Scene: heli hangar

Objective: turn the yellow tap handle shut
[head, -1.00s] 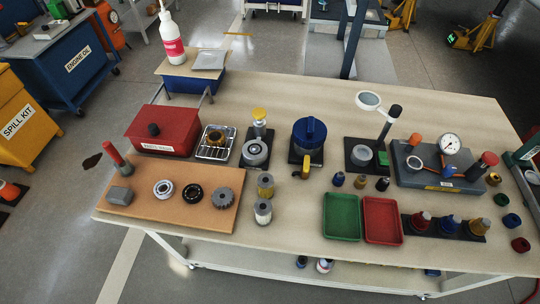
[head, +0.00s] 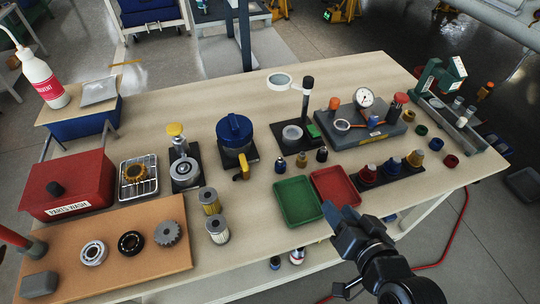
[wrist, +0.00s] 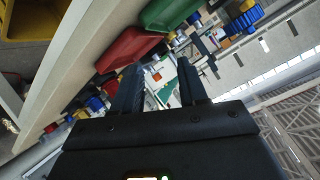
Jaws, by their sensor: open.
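The yellow tap handle (head: 242,172) sits low on the front of a pot with a blue lid (head: 235,129), on a dark base plate on the bench. It appears to point down toward the bench's front.
The green tray (head: 298,201) and red tray (head: 335,187) lie between my gripper and the tap. Two filters (head: 217,229) stand left of the tap's front. A stand with a yellow knob (head: 175,129) is left of the pot. A magnifier (head: 280,80) rises at the right.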

